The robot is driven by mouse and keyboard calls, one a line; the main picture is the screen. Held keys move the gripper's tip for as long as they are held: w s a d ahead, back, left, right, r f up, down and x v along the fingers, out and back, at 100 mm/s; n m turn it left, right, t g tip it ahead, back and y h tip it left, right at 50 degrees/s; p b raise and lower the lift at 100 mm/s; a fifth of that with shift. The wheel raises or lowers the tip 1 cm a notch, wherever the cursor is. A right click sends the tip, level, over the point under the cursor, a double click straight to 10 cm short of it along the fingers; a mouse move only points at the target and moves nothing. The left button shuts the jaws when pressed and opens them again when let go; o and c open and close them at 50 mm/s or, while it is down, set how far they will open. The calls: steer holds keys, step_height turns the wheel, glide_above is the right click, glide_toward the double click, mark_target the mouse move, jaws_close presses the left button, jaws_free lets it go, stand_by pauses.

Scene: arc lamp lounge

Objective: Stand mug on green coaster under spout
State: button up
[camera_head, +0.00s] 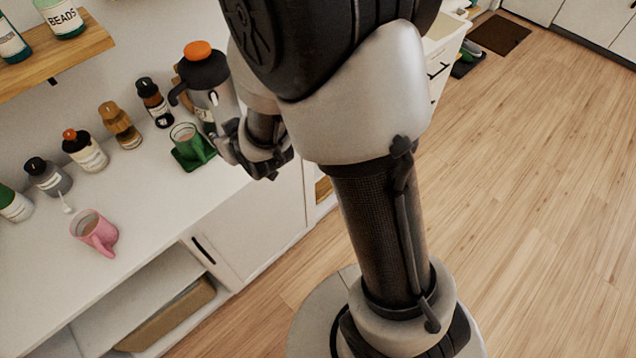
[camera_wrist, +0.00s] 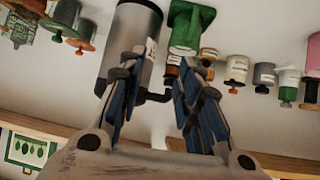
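A green mug (camera_head: 188,139) with a light inside stands upright on or over a dark green coaster (camera_head: 183,161) on the white counter. My gripper (camera_head: 232,150) is just right of the mug. In the wrist view, my gripper's two fingers (camera_wrist: 157,72) are spread with nothing clearly held; the grey dispenser (camera_wrist: 140,40) and green mug (camera_wrist: 186,36) appear beyond the fingertips. A pink mug (camera_head: 93,232) stands apart at the counter's front left.
Several bottles line the counter along the wall, including a white one with an orange cap (camera_head: 87,152), an amber one (camera_head: 120,126) and a dark one (camera_head: 153,103). A wooden shelf (camera_head: 60,62) is above. Free counter lies between the pink mug and coaster.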

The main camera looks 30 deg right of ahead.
steer(key=s+d+r+m+g+h, duration=0.1)
steer(key=s+d+r+g, duration=0.3)
steer(key=s+r, duration=0.75)
steer(key=s+d+r+g, duration=0.1)
steer(key=s+d, duration=0.1)
steer(key=s, duration=0.7)
steer(key=s+d+r+m, duration=0.1)
steer(key=s+r, duration=0.1)
steer(key=s, duration=0.7)
steer(key=shift+s+d+g+h, duration=0.15)
steer(key=shift+d+g+h, duration=0.2)
steer(key=shift+g+h, duration=0.05)
steer(key=shift+c, duration=0.2)
